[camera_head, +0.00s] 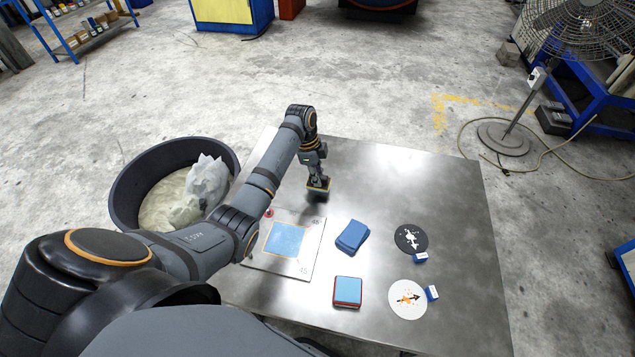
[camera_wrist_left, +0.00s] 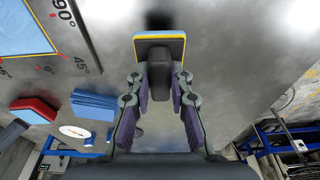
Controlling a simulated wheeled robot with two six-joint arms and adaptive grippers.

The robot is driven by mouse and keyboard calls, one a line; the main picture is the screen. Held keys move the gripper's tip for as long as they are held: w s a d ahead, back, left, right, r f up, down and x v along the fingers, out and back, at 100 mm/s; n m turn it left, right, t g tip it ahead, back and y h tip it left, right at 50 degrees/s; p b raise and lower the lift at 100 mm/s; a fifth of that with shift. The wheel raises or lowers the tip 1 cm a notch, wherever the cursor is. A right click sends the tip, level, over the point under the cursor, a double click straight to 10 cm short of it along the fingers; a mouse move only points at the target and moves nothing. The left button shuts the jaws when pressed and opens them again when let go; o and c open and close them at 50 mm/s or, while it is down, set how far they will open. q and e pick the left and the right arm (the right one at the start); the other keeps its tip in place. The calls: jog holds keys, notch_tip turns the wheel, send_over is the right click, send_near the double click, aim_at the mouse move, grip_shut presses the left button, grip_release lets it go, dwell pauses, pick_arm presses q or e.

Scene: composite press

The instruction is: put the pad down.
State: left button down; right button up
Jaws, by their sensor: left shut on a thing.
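The pad (camera_head: 318,187) is a small flat block with a yellow edge and a dark grip. In the left wrist view its blue and yellow rim (camera_wrist_left: 160,36) shows at the top, with the dark grip pointing back towards me. My left gripper (camera_head: 317,179) is shut on that grip, and its two purple-lined fingers (camera_wrist_left: 160,85) stand on either side of it. The pad hangs over the far left part of the metal table (camera_head: 380,170), with a dark shadow just under it. A small gap to the table seems to show, but I cannot be sure. My right gripper is not in view.
A marked board with a blue sheet (camera_head: 286,239) lies nearer me. Blue sheets (camera_head: 352,236), a red and blue stack (camera_head: 347,291), a black disc (camera_head: 412,238) and a white disc (camera_head: 407,299) lie further right. A black tub (camera_head: 124,185) stands left. The table's far middle is bare.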

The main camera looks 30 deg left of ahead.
pick_arm(q)
jog(key=shift+f, duration=1.55)
jog(key=c, duration=1.2)
grip_release()
jog(key=shift+f, duration=0.15)
jog(key=shift+r, duration=0.25)
jog(key=r, duration=0.4)
jog(key=a+r, duration=0.1)
jog(key=r, duration=0.2)
jog(key=a+r, duration=0.1)
jog(key=r, duration=0.3)
jog(key=shift+s+a+r, duration=0.15)
jog(key=shift+s+r, duration=0.15)
jog(key=shift+s, duration=0.05)
